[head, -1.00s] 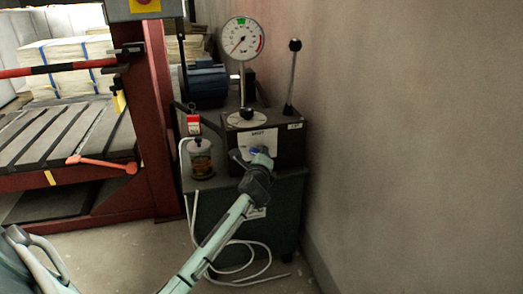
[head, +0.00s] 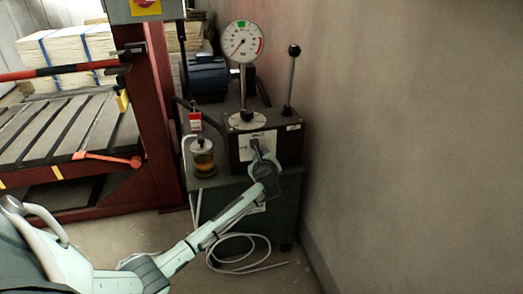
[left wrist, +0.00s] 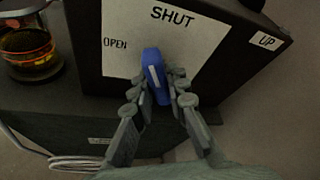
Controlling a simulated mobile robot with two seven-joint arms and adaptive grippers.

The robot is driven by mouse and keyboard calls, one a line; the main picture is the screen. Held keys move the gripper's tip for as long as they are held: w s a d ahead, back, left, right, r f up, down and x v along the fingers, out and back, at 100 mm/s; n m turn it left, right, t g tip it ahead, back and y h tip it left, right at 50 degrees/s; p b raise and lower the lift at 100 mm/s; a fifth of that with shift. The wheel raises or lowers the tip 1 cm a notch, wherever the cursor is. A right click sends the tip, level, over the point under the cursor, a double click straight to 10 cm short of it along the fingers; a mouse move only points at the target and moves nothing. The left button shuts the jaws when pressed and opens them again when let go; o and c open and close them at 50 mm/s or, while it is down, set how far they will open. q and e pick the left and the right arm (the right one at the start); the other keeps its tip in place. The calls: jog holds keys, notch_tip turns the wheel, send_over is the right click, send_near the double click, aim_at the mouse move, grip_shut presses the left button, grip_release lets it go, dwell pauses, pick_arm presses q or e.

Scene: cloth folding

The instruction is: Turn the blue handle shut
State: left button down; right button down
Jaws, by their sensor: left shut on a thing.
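The blue handle (left wrist: 153,68) shows in the left wrist view in front of a white plate (left wrist: 160,32) marked SHUT at the top and OPEN at the left. The handle points up towards SHUT, tilted slightly left. My left gripper (left wrist: 156,82) is shut on it, one finger on each side. My right gripper is in neither view.
A dial gauge (head: 243,41) and a black-knobbed lever (head: 291,80) rise above the box. A jar of amber liquid (head: 203,158) stands to its left. A bare wall (head: 400,130) is close on the right, and a pale hose (head: 235,262) lies on the floor.

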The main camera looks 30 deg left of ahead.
pick_arm(q)
jog(key=shift+m+g, duration=0.3)
jog(key=shift+m, duration=0.3)
jog(key=shift+m+g+y, duration=0.8)
jog(key=shift+m, duration=0.5)
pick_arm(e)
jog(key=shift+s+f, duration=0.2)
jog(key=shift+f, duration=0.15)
pick_arm(q)
jog(key=c, duration=1.5)
grip_release()
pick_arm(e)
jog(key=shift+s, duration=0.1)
pick_arm(q)
jog(key=v, duration=1.2)
